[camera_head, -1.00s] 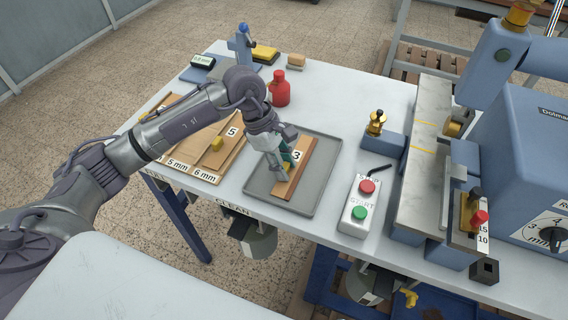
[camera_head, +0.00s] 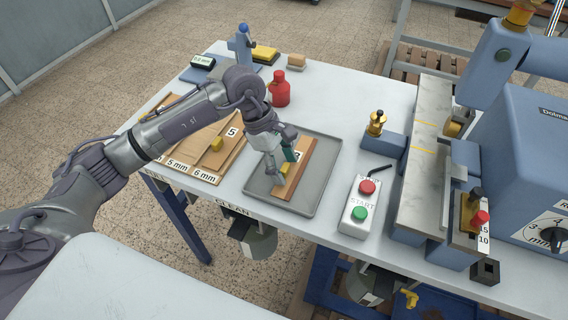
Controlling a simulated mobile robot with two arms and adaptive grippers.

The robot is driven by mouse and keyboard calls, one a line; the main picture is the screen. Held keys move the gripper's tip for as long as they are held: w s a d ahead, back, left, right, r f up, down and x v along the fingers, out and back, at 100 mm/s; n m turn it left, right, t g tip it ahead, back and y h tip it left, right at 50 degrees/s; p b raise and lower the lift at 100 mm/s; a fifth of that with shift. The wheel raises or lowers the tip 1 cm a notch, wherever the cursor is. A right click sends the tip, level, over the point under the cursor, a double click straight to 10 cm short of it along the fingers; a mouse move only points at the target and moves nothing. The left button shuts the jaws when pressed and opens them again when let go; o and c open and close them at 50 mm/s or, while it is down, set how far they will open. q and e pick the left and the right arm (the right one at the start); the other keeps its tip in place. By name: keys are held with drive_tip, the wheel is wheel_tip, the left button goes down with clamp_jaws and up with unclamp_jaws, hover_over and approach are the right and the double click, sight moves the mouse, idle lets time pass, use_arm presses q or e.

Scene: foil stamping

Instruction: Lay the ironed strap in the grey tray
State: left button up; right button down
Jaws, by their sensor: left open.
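The grey tray (camera_head: 330,185) lies flat near the middle of the table. The strip looks like the strap, but I cannot tell for sure. My right gripper is not in view.
Wooden boards (camera_head: 225,150) marked 5 and 5 mm, 6 mm lie left of the tray. A red bottle (camera_head: 279,90) stands behind it. A button box (camera_head: 359,203) with red and green buttons is to the right, then the blue stamping machine (camera_head: 530,150).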

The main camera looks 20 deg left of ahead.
use_arm(q)
drive_tip(key=v, duration=1.2)
drive_tip(key=shift+d, duration=0.1)
